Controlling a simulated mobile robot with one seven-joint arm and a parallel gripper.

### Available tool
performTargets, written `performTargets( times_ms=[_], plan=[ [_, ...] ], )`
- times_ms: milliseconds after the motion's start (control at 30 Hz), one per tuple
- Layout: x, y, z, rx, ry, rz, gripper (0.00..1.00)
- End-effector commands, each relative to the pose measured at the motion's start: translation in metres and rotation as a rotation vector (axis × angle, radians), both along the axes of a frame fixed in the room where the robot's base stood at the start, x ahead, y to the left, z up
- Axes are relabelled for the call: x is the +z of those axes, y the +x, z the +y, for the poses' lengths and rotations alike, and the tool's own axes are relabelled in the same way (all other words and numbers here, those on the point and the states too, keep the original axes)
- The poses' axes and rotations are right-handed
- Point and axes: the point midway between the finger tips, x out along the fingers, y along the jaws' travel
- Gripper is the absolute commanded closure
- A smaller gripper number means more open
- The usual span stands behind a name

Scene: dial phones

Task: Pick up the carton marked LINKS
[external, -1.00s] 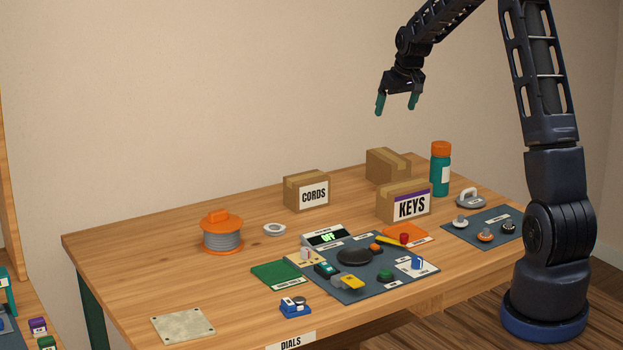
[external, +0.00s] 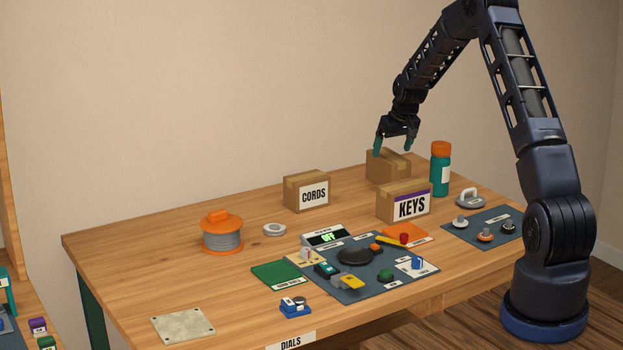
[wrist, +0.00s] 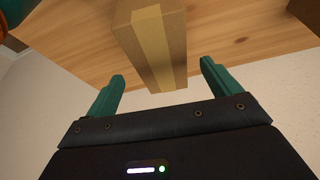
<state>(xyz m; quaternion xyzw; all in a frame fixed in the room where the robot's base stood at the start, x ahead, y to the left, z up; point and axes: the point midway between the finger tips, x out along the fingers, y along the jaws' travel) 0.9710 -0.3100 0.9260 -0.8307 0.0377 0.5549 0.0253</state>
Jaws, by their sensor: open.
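A plain brown carton (external: 390,174) with a tape strip stands at the back of the table, behind the carton marked KEYS (external: 404,207). No LINKS label shows on its visible faces. My gripper (external: 392,151) is open and points down at this back carton, with its teal fingertips at about the height of its top. In the wrist view the taped carton (wrist: 150,40) lies ahead of the gap between the open fingers (wrist: 163,72), with nothing gripped. Whether the fingers touch it cannot be told.
A teal bottle with an orange cap (external: 440,170) stands close to the right of the back carton. A carton marked CORDS (external: 306,192) stands to its left. A dark mat with phone parts (external: 375,288) lies in front. The wall is behind.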

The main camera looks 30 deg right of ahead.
Motion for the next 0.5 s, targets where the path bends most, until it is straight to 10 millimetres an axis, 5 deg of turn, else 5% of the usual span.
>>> performTargets(
  times_ms=[500],
  plan=[
    [-0.045, 0.019, 0.000, 0.000, 0.000, 0.001, 0.11]
  ],
)
